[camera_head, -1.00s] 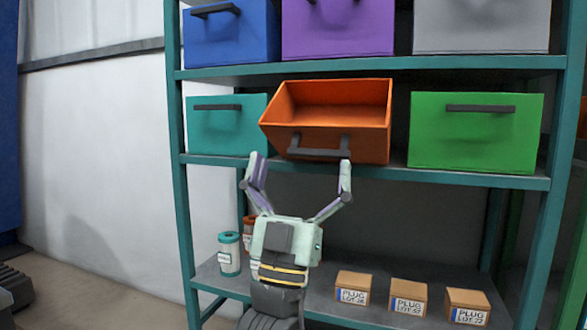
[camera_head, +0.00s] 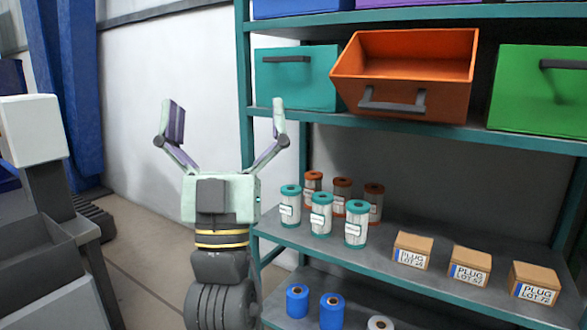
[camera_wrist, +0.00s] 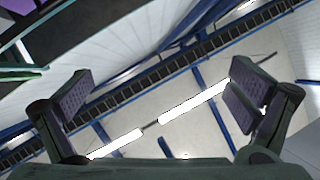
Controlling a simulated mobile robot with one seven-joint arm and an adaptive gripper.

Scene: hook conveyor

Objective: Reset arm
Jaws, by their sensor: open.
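My gripper (camera_head: 226,120) is open and empty, with its fingers spread and pointing up.
A teal bin (camera_head: 297,79) and a green bin (camera_head: 540,90) flank the orange one. Several teal-capped and orange-capped canisters and boxes labelled PLUG (camera_head: 470,264) stand on the shelf below. Blue spools (camera_head: 297,300) are lower. Floor (camera_head: 150,265) shows at the left.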

